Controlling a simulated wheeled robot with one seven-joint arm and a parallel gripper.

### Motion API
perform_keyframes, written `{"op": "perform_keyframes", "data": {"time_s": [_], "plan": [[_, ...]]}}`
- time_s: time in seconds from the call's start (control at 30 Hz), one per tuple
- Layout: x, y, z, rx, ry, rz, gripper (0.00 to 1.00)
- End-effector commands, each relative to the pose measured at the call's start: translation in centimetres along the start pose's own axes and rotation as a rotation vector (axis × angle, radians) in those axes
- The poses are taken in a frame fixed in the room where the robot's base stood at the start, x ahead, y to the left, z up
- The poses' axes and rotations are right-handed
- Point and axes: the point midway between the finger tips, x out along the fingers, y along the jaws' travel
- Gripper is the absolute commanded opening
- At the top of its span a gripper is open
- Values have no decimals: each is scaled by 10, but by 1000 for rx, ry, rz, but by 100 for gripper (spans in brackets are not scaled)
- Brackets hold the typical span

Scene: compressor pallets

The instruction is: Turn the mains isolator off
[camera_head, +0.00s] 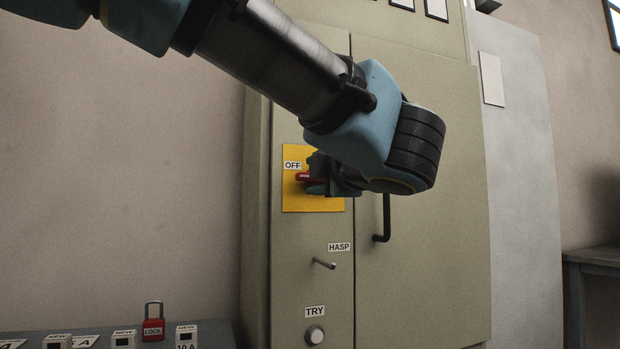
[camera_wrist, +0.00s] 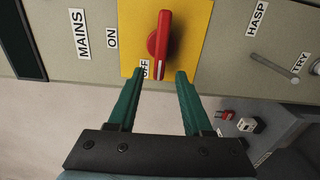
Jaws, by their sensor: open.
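The mains isolator has a red handle (camera_head: 306,177) on a yellow plate (camera_head: 293,202) on the cabinet front. In the wrist view, the red handle (camera_wrist: 161,42) lies upright in the picture, its white-marked end beside the OFF label (camera_wrist: 145,69); the ON label (camera_wrist: 112,38) is off to its left. In the head view the handle lies level, pointing left below OFF. My gripper (camera_wrist: 160,72) is open, its green fingertips on either side of the handle's white-marked end, with gaps showing. In the head view my gripper (camera_head: 315,176) partly hides the handle and plate.
Below the plate are a HASP pin (camera_head: 324,263) and a TRY button (camera_head: 315,334). A black door handle (camera_head: 385,220) stands out to the right. A red padlock (camera_head: 153,328) and fuse boxes sit on a bench (camera_head: 218,331) at lower left.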

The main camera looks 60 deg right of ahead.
Motion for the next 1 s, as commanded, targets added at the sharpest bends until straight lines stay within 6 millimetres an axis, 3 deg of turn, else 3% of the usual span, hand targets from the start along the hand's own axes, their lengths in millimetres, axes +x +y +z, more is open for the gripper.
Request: {"op": "perform_keyframes", "data": {"time_s": [0.2, 0.4, 1.0], "plan": [[-44, -1, 0, 0, -3, 0, 50], [-68, 0, 0, 0, -2, 0, 50], [-73, 0, 0, 0, 0, 0, 50]]}}
